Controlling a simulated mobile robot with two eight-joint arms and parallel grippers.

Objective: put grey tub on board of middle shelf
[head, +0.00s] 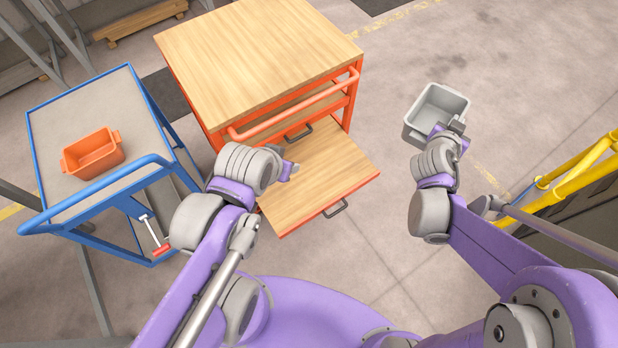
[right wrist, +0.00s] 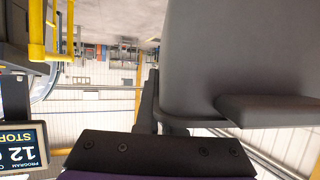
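The grey tub (head: 413,131) hangs over the floor to the right of the orange trolley, opening upward and empty. My right gripper (head: 455,127) is at the tub's near right rim and appears shut on it. In the right wrist view the grey tub (right wrist: 235,60) fills the upper right, close to the camera. A wooden board (head: 315,180) is pulled out of the orange trolley, below its top, and is bare. A shelf level (head: 307,106) shows above it, mostly hidden under the top. My left gripper (head: 290,170) is over the board's left part; its fingers are too small to read.
The trolley's bare wooden top (head: 255,50) has an orange rail (head: 290,110) at its front. A blue cart (head: 50,110) at left carries an orange tub (head: 92,153). Yellow rails (head: 565,180) stand at right. Floor between the trolley and grey tub is clear.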

